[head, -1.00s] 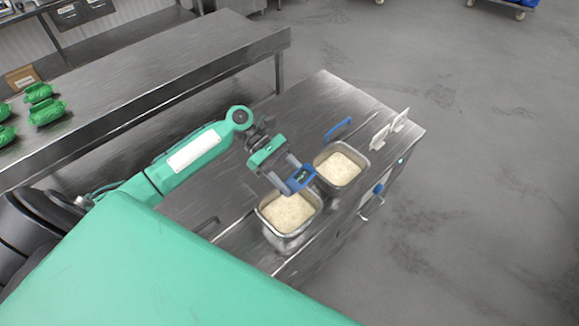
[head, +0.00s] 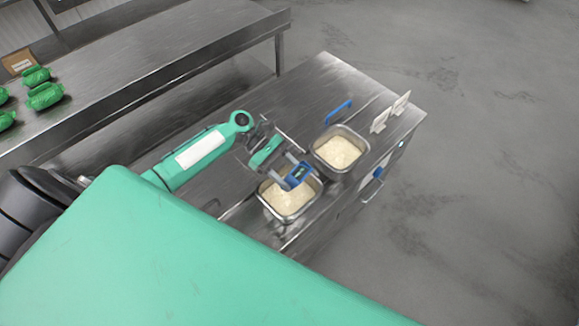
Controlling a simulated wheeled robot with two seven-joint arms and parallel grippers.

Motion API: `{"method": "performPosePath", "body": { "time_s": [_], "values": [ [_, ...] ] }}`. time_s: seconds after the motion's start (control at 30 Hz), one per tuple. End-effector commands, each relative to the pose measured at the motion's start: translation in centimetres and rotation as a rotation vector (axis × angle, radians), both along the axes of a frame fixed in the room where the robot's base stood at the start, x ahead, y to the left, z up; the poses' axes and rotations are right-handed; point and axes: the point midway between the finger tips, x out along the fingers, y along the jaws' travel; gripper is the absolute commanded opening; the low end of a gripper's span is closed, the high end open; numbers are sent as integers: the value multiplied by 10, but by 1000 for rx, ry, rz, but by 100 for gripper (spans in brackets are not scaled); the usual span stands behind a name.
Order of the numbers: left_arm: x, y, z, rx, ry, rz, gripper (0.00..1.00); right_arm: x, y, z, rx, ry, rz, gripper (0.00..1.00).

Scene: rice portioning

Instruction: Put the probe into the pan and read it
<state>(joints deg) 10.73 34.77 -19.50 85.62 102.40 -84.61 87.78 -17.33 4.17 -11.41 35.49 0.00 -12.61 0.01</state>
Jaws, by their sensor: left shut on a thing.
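My left gripper (head: 286,172) is shut on a blue probe (head: 298,175) with a small dark display. It holds the probe over the back part of the nearer metal pan (head: 268,208), which is filled with pale rice (head: 292,200). The probe's tip is hidden, so I cannot tell whether it is in the rice. A second metal pan (head: 344,172) of rice (head: 337,152) stands just behind and to the right. My right gripper is not in view.
Both pans stand on a steel counter (head: 330,85). A blue-handled item (head: 338,111) lies behind the far pan. Two white cards (head: 380,120) stand at the right edge. Another steel table (head: 160,65) at the left holds green bundles (head: 45,95) and a cardboard box (head: 19,62).

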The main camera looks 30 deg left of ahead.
Motion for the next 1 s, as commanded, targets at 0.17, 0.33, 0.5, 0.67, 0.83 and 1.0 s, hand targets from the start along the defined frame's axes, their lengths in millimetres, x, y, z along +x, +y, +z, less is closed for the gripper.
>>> {"method": "performPosePath", "body": {
  "time_s": [0.17,0.33,0.5,0.67,0.83,1.0],
  "values": [
    [0,0,-19,-1,1,1,28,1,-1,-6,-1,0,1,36],
    [0,0,-37,0,0,1,28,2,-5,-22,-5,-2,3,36],
    [0,0,-45,0,0,1,28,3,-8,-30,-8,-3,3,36],
    [0,0,-47,0,0,1,28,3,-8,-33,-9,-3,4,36],
    [0,0,-47,0,0,1,28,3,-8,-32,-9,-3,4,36],
    [0,0,-46,0,0,0,28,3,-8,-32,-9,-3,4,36]
  ]
}}
